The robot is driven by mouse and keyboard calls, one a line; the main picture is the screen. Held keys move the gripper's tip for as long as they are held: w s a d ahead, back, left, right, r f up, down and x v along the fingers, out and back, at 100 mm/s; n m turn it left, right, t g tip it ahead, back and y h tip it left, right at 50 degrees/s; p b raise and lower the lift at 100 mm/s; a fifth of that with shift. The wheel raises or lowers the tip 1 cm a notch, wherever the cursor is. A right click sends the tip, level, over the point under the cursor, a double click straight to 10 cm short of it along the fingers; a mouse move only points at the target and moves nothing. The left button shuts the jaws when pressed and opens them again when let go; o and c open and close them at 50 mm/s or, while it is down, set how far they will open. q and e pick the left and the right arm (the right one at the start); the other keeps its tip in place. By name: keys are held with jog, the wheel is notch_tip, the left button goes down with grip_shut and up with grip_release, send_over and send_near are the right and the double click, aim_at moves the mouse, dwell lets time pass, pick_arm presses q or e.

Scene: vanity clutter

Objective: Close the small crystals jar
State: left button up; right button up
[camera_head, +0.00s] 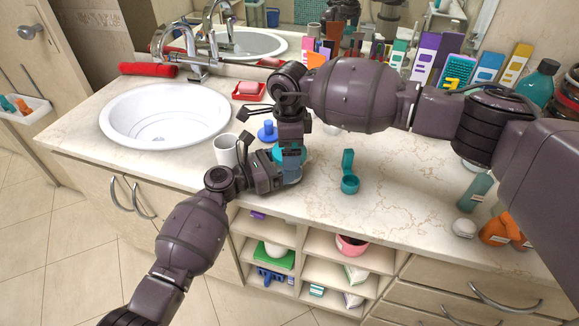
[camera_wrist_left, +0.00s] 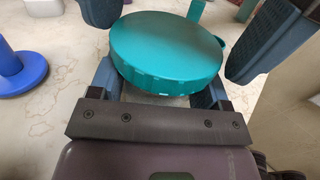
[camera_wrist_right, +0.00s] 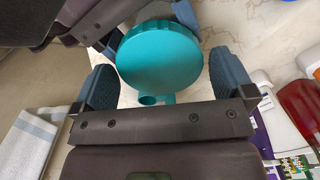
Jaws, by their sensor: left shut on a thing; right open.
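The jar shows mostly as its round teal lid (camera_wrist_left: 167,50), which sits over the jar body. The lid also shows in the right wrist view (camera_wrist_right: 160,60). Little of the body shows in the head view, below the lid, and I cannot tell how tightly the lid is seated. My left gripper (camera_head: 279,178) is shut on the jar from the front left, below the lid. My right gripper (camera_head: 291,158) points down over the lid from above. Its fingers are open, one on each side of the lid, and do not visibly touch it.
A small teal container (camera_head: 350,183) with a raised lid stands to the right. A white mug (camera_head: 225,150) and a blue stand (camera_head: 267,132) are close on the left. The sink (camera_head: 165,115) is farther left. Boxes and bottles line the back right. The counter's middle right is clear.

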jog(key=shift+f, duration=0.25)
jog(key=shift+c, duration=0.5)
jog(key=c, duration=0.7)
jog(key=shift+w+m, duration=0.1)
jog(key=shift+m, duration=1.4)
jog(key=shift+d, duration=0.1)
jog(key=o, duration=0.8)
jog(key=shift+r, duration=2.25)
